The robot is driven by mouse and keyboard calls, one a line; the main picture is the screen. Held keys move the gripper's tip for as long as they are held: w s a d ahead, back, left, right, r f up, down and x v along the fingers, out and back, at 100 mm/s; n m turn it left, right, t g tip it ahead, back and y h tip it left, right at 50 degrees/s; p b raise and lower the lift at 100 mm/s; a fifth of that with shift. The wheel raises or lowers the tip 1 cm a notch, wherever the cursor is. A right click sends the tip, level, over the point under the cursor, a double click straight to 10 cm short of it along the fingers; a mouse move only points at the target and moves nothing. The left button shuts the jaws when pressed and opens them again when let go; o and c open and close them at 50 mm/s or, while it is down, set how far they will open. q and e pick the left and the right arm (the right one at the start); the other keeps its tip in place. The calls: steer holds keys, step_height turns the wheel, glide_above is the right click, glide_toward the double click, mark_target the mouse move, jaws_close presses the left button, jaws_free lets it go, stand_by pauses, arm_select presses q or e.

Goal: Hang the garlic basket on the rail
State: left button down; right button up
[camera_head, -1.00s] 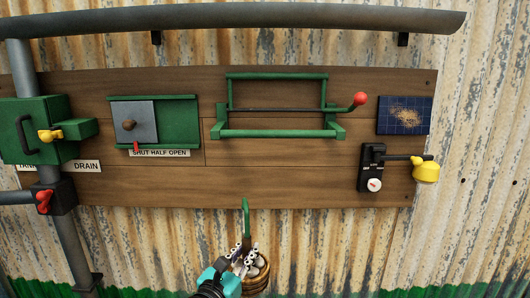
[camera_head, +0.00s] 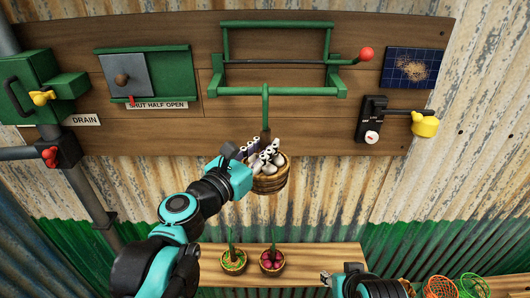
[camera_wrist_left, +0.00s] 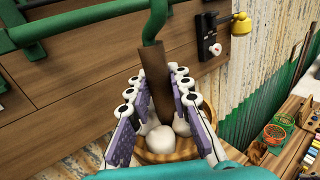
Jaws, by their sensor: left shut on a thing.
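The garlic basket (camera_head: 268,182) is a round woven basket with white bulbs, a brown upright grip (camera_wrist_left: 155,85) and a green hook (camera_head: 265,108) on top. My left gripper (camera_head: 253,155) is shut on the brown grip, and its fingers sit on both sides of it in the left wrist view (camera_wrist_left: 160,105). The basket hangs upright in the air before the wall. The green rail frame (camera_head: 240,91) is on the wooden board; the hook's top overlaps its lower bar in the head view, and I cannot tell whether they touch. My right gripper (camera_head: 335,282) is low, its jaws unclear.
A red-knobbed lever (camera_head: 365,54) sticks out right of the frame. A black switch box (camera_head: 372,120) with a yellow-ended handle is lower right. Below, a wooden shelf (camera_head: 315,262) holds two hooked baskets, one green (camera_head: 233,262), one dark red (camera_head: 272,262).

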arm_select(q)
steer(key=shift+w+b, duration=0.85)
steer(key=shift+w, duration=1.75)
steer(key=w+f+b, duration=0.3)
steer(key=w, duration=0.3)
steer(key=shift+w, duration=0.15)
steer(key=c, duration=1.3)
jaws_free()
